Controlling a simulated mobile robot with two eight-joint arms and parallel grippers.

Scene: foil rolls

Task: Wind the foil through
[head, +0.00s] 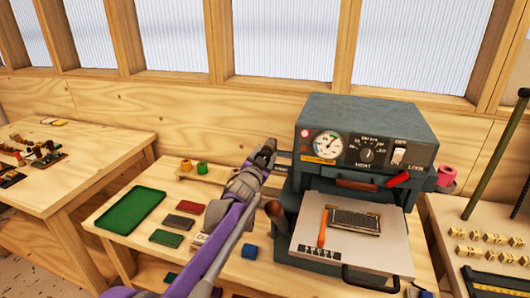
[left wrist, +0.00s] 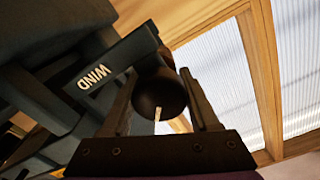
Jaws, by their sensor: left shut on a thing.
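The grey foil machine (head: 365,125) stands on the bench, with a dial, a HEAT knob and a switch on its face. My left gripper (head: 265,152) is at the machine's left side, in front of a dark arm that reaches out from it. In the left wrist view, my left gripper's fingers (left wrist: 160,95) are closed around a dark round knob (left wrist: 160,90). This knob is on the end of a dark crank (left wrist: 112,66) marked WIND. A pink foil roll (head: 446,175) sits at the machine's right side. My right gripper is not in view.
A green tray (head: 130,211) and several coloured blocks lie on the bench left of my arm. Yellow and green rolls (head: 186,166) stand on a wooden rack behind. A ball-ended lever (head: 274,209) juts out near my arm.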

